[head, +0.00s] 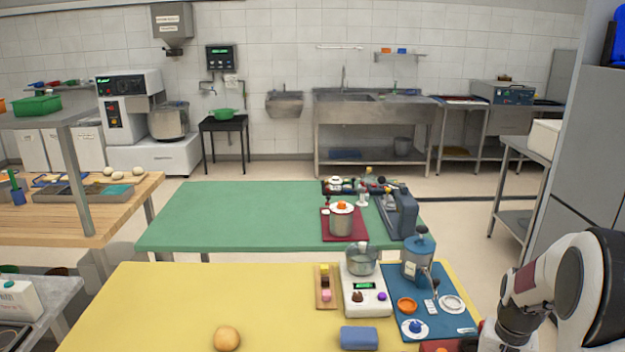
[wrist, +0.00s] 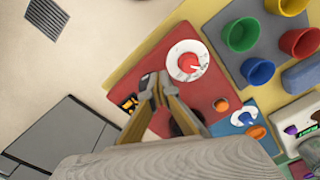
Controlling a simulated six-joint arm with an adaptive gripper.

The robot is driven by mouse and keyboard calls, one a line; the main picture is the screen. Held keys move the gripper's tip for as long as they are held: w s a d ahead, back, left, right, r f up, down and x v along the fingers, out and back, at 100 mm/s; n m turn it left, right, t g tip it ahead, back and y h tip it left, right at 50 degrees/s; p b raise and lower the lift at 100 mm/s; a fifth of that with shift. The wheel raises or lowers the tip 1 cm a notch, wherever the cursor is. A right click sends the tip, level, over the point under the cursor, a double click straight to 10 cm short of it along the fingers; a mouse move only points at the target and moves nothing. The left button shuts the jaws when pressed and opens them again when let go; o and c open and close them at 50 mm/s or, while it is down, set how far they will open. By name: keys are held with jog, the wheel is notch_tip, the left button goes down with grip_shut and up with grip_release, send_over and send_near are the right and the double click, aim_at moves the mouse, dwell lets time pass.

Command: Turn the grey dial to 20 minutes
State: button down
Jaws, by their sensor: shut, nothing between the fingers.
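My gripper (wrist: 152,84) is shut and empty in the wrist view, over a red panel (wrist: 203,83). Just right of its tips, apart from them, is a round white dial (wrist: 176,51) with a red knob (wrist: 188,63). A dark round part (wrist: 187,123) shows beside the right finger, half hidden. I cannot make out a clearly grey dial or any minute marks; the fingers cover part of the panel. My gripper is not visible there.
The red panel has a small orange part (wrist: 221,105) and a black-and-orange display (wrist: 129,102). Several coloured cups stand on a grey mat (wrist: 222,22) beyond it. A white scale (head: 364,290), a blue grinder (head: 417,258) and a blue sponge (head: 359,338) are on the yellow table (head: 180,310).

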jog(key=shift+r, duration=2.4)
jog(key=shift+s+d+r, duration=0.25)
jog(key=shift+d, duration=0.35)
jog(key=shift+s+d+r, duration=0.2)
jog(key=shift+d+r, duration=0.05)
jog(key=shift+d, duration=0.35)
jog(key=shift+f, duration=0.15)
